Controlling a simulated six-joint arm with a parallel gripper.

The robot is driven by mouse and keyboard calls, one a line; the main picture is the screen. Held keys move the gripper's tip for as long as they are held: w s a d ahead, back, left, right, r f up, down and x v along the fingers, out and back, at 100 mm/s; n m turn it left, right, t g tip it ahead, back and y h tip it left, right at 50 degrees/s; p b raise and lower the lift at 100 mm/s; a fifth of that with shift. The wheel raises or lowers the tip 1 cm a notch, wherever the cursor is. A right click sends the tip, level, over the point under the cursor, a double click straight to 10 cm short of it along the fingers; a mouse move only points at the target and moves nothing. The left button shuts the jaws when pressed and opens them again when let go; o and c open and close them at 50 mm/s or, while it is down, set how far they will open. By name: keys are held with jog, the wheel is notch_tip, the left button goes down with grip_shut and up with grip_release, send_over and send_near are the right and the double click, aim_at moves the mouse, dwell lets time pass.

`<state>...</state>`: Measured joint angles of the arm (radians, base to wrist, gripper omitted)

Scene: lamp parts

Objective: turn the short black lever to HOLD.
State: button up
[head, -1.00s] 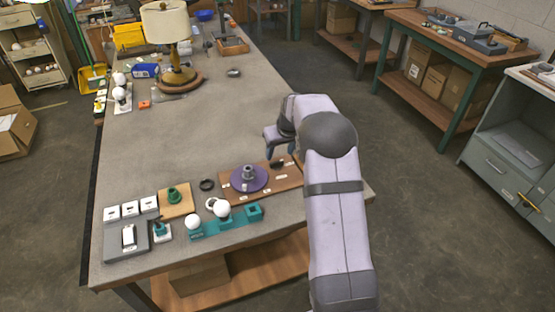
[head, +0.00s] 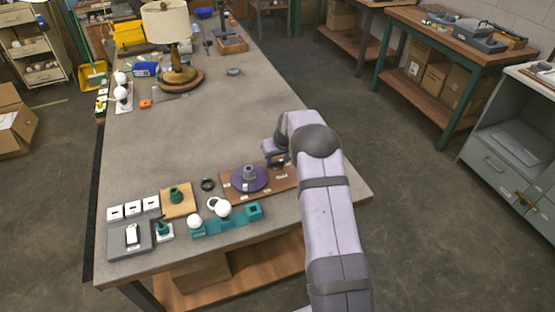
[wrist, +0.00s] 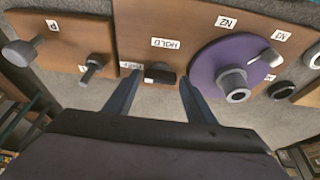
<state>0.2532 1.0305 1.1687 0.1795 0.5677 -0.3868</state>
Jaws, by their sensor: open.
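The short black lever (wrist: 160,74) is on a brown board (wrist: 195,25) in the wrist view. It lies roughly crosswise, with a small white label (wrist: 131,65) just left of it whose word I cannot read surely. The HOLD label (wrist: 165,44) is above it in that view. My gripper (wrist: 158,88) is open, one finger on each side of the lever, with gaps showing; I cannot tell its height above the board. In the head view my gripper (head: 275,157) is over the board (head: 284,180), and the lever is hidden there.
A purple disc (wrist: 211,58) with a grey hub and pointer stands close to the right finger in the wrist view. A separate board with grey knobs (wrist: 92,65) is to the left.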

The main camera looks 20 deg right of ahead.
jog(key=c, duration=0.8)
jog(key=shift+o, duration=0.2)
jog(key=shift+m, duration=0.4)
jog(key=m+b, duration=0.1)
jog(key=m+h+b, duration=0.1)
jog(key=shift+w+a+f+m, duration=0.1)
jog(key=shift+a+f+m, duration=0.05)
jog(key=shift+m, duration=0.25)
jog(key=m+h+b, duration=0.1)
jog(key=m+b, duration=0.1)
jog(key=m+g+h+b, duration=0.1)
jog(key=m+b, duration=0.1)
jog(key=shift+w+a+m, duration=0.1)
jog(key=shift+a+m, duration=0.05)
jog(key=shift+m, duration=0.15)
jog(key=m+g+h, duration=0.1)
jog(key=m, duration=0.2)
jog(key=shift+m, duration=0.3)
jog(key=shift+w+a+r+m+g+p, duration=0.1)
jog(key=shift+r+m+g+p, duration=0.15)
jog(key=shift+m+g+p, duration=0.65)
jog(key=shift+f+m, duration=0.1)
jog(key=shift+m, duration=0.7)
